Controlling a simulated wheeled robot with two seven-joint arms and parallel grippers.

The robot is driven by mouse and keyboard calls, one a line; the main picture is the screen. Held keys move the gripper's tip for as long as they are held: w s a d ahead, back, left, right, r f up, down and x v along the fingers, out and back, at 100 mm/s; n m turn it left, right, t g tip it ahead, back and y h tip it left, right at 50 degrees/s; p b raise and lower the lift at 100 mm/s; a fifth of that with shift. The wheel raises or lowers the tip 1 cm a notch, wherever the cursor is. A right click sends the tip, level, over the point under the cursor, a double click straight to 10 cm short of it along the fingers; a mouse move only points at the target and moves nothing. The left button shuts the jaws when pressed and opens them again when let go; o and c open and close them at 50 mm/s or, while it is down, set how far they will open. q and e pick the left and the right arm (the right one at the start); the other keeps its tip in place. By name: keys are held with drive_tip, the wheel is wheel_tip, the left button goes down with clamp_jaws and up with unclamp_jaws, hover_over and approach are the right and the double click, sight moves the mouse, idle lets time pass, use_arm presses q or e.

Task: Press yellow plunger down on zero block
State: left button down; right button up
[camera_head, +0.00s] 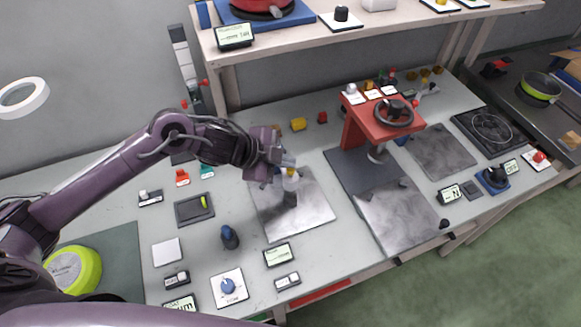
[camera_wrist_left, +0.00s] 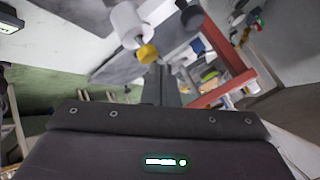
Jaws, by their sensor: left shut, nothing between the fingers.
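My left gripper (camera_head: 284,170) is shut and empty, above the grey metal plate (camera_head: 315,210) in the middle of the bench. The gripper partly hides this fixture. In the left wrist view the yellow part (camera_wrist_left: 147,54) shows at the end of a white cylinder, just beyond the shut fingers (camera_wrist_left: 160,85). I cannot tell whether fingers and plunger touch. My right gripper is not in view.
A red press with a handwheel (camera_head: 394,113) stands right of the gripper. A blue-topped knob (camera_head: 229,237), a dark tray (camera_head: 194,208) and small display boxes (camera_head: 278,254) lie at the front left. A shelf (camera_head: 300,38) runs along the back.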

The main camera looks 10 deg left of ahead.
sight(287, 172)
use_arm(q)
drive_tip(key=shift+f+b, duration=0.7)
drive_tip(key=shift+f, duration=0.3)
idle(0.7)
drive_tip(key=shift+s+f, duration=0.3)
drive_tip(key=shift+f, duration=0.25)
idle(0.4)
drive_tip(key=shift+r, duration=0.1)
drive_tip(key=r+p, duration=0.2)
drive_tip(key=r, duration=0.1)
drive_tip(key=shift+w+a+r, duration=0.1)
drive_tip(key=shift+w, duration=0.2)
